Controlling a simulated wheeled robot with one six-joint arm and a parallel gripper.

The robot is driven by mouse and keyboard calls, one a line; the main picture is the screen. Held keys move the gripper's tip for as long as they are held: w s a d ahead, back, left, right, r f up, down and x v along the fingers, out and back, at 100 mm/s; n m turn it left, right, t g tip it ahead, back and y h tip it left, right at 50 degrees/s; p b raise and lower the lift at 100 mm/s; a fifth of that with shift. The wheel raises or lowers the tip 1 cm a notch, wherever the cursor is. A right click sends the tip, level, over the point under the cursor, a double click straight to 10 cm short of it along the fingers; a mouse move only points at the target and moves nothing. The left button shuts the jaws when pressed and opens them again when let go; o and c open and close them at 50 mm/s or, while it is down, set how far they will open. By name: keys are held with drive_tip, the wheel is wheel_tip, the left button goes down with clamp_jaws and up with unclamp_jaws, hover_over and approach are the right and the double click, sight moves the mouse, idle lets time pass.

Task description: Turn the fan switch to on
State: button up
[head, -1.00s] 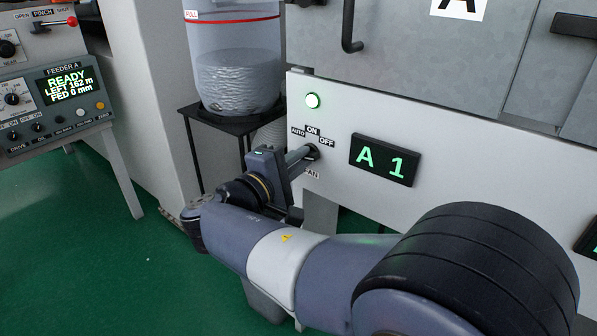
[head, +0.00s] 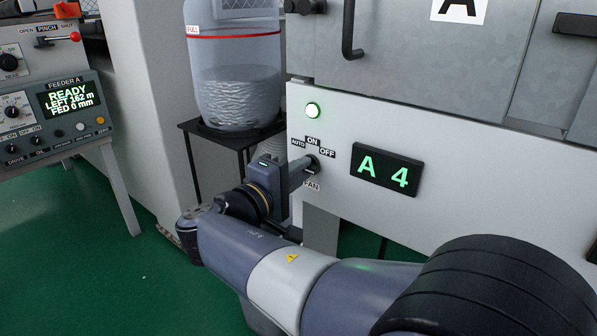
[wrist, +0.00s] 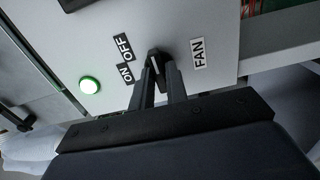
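The fan switch (wrist: 157,65) is a small dark knob on the white lower panel. In the head view it (head: 314,163) sits among labels AUTO, ON and OFF above and FAN below. In the wrist view the ON label (wrist: 127,73) and OFF label (wrist: 123,47) are left of the knob and the FAN label (wrist: 198,52) is right. My gripper (wrist: 160,72) has one finger on each side of the knob, and its tips look closed against it. A pale line shows on the knob, but which label it points to is unclear. In the head view my gripper (head: 304,170) reaches the panel from the left.
A lit green lamp (head: 312,110) is above the switch. A display (head: 387,170) right of it reads A 4. A clear canister (head: 235,85) stands on a black stand behind my gripper. The Feeder A console (head: 50,110) is at the far left, with green floor between.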

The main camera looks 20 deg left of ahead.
drive_tip(key=o, duration=0.4)
drive_tip(key=shift+c, duration=0.2)
drive_tip(key=p+v, duration=0.3)
drive_tip(key=v, duration=0.7)
drive_tip(key=shift+s, duration=0.4)
drive_tip(key=shift+a, duration=0.1)
drive_tip(key=b+x, duration=0.2)
drive_tip(key=x, duration=0.9)
drive_tip(key=shift+b, duration=0.4)
